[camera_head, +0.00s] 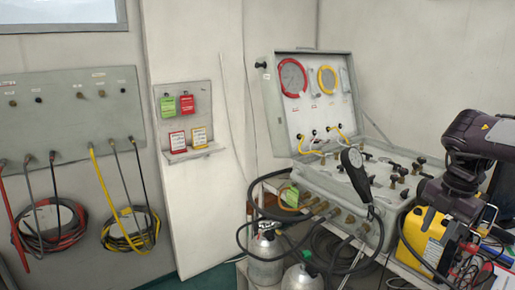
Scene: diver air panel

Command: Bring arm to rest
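My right arm comes in from the right edge. My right gripper (447,200) is a dark shape at the lower end of that arm, above a yellow box and at the right side of the open air panel case (318,185). Its fingers blend into the dark arm, so I cannot tell whether they are open or shut, and I see nothing clearly held. My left arm and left gripper are not in view.
The case's lid (306,122) stands up with two gauges. The yellow box (428,238) sits close under my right arm. Cylinders (265,262) and hoses crowd below. A wall panel (70,115) with coiled hoses is at left.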

